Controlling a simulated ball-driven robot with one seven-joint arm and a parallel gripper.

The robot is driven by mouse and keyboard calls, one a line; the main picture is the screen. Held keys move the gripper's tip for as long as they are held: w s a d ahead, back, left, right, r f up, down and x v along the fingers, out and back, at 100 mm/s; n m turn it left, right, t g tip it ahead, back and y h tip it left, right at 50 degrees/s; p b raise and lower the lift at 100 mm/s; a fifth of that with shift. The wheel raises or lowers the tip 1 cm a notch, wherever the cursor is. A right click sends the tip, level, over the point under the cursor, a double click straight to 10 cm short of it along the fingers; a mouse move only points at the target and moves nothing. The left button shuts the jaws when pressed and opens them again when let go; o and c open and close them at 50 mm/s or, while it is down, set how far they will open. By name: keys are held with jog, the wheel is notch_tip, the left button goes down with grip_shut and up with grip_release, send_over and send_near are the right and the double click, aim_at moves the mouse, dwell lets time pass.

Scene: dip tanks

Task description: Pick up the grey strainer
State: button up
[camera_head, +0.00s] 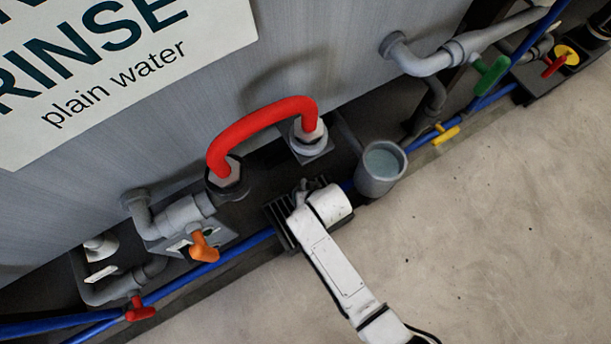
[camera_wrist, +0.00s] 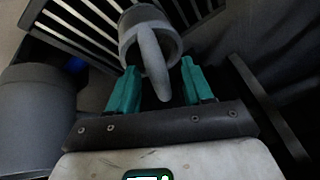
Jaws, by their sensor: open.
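The grey strainer (camera_wrist: 151,52) shows in the wrist view as a round cup with a thick handle pointing toward my gripper. My gripper (camera_wrist: 158,66) is open, with one teal finger on each side of the handle. The handle's end lies between the fingers, with a visible gap on both sides. In the head view my white arm reaches down to a dark slatted grate (camera_head: 283,226), and its end hides the fingers and most or all of the strainer.
A grey cup-shaped vessel (camera_head: 375,183) with pale blue contents stands just right of my arm's end. A red curved pipe (camera_head: 258,128), an orange-handled valve (camera_head: 203,246) and blue hoses (camera_head: 205,270) run along the tank wall. Open concrete floor (camera_head: 500,230) lies to the right.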

jog(key=shift+w+a+f, duration=0.1)
jog(key=shift+w+f, duration=0.05)
jog(key=shift+f, duration=0.35)
jog(key=shift+r, duration=0.1)
jog(key=shift+c, duration=0.2)
grip_shut()
